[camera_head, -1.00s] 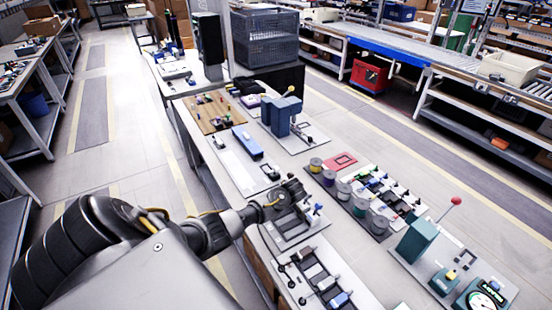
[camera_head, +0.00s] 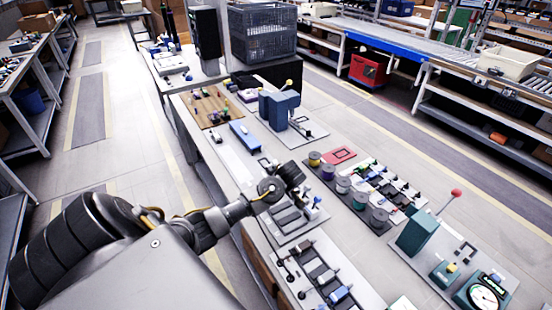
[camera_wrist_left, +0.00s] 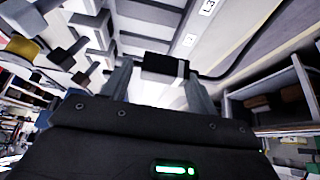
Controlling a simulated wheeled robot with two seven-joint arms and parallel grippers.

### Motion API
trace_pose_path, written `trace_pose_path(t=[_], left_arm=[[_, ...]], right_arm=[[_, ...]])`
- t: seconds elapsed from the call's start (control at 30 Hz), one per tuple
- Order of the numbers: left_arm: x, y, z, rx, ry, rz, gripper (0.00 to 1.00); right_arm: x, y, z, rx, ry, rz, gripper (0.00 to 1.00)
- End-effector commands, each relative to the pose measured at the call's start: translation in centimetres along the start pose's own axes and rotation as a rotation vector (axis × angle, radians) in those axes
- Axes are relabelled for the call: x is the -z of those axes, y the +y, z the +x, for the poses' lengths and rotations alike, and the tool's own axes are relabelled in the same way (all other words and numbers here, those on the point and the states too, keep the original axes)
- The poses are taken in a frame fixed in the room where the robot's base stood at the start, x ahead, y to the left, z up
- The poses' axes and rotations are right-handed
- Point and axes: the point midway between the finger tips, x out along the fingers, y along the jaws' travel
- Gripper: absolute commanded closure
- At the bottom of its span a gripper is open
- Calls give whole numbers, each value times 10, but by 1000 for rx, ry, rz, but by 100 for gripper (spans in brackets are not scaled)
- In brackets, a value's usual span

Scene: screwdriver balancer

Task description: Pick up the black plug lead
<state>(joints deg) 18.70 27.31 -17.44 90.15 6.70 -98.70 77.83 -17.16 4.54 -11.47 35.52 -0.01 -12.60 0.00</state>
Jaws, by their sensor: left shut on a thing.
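My left gripper (camera_head: 291,174) is over the bench in the head view, above a grey slotted board (camera_head: 290,222). In the left wrist view its two fingers (camera_wrist_left: 163,70) are shut on a small black block with a pale band, the black plug lead (camera_wrist_left: 160,66). The plug is held across the fingertips. My right gripper is in neither view.
Spools (camera_head: 328,172) stand right of the gripper beside a board of small coloured parts (camera_head: 390,185). A blue press-like stand (camera_head: 280,106) is behind. A board with cylinders (camera_head: 318,272) lies in front, and a green lever stand (camera_head: 418,232) is at right.

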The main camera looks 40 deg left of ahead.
Motion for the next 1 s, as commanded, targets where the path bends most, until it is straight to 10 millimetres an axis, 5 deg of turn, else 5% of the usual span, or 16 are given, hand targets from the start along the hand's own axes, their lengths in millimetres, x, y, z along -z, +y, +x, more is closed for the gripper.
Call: trace_pose_path(t=[0.33,0.5,1.0], left_arm=[[-20,-47,-57,-2,1,4,61],[-26,-66,-83,2,0,4,61],[-34,-77,-90,2,0,-1,61]], right_arm=[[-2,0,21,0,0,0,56],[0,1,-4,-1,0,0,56],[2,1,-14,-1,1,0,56]])
